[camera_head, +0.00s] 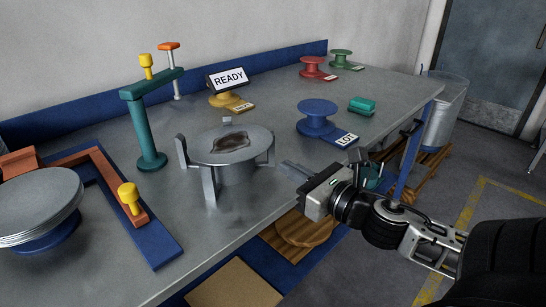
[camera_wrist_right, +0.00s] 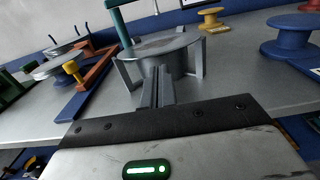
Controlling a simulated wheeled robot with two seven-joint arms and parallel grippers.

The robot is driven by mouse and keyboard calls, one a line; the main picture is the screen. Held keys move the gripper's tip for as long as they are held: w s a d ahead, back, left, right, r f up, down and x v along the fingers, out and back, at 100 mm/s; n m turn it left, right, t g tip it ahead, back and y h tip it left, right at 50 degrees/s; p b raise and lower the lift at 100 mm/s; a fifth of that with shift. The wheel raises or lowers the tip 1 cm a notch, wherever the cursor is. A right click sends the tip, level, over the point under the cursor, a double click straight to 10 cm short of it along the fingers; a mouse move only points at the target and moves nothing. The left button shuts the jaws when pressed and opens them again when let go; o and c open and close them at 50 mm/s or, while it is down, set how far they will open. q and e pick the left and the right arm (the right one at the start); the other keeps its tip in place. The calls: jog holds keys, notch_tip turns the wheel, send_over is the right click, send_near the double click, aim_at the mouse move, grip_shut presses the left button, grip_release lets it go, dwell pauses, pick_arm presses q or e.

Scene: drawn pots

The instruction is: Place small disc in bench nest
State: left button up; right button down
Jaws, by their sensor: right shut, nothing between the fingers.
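A grey round disc (camera_head: 243,150) with a dark brownish patch on top lies level on a grey pedestal between upright posts, which looks like the bench nest (camera_head: 208,185). The disc also shows in the right wrist view (camera_wrist_right: 160,45), with the nest's posts (camera_wrist_right: 198,62) around it. My right gripper (camera_head: 287,167) is shut and empty, just right of the nest; its fingers (camera_wrist_right: 157,80) point at the nest's near side. I cannot tell whether they touch it. My left gripper is not in view.
A teal post (camera_head: 146,130) stands behind the nest.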

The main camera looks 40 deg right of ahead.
jog(key=shift+w+a, duration=0.2)
jog(key=shift+w, duration=2.45)
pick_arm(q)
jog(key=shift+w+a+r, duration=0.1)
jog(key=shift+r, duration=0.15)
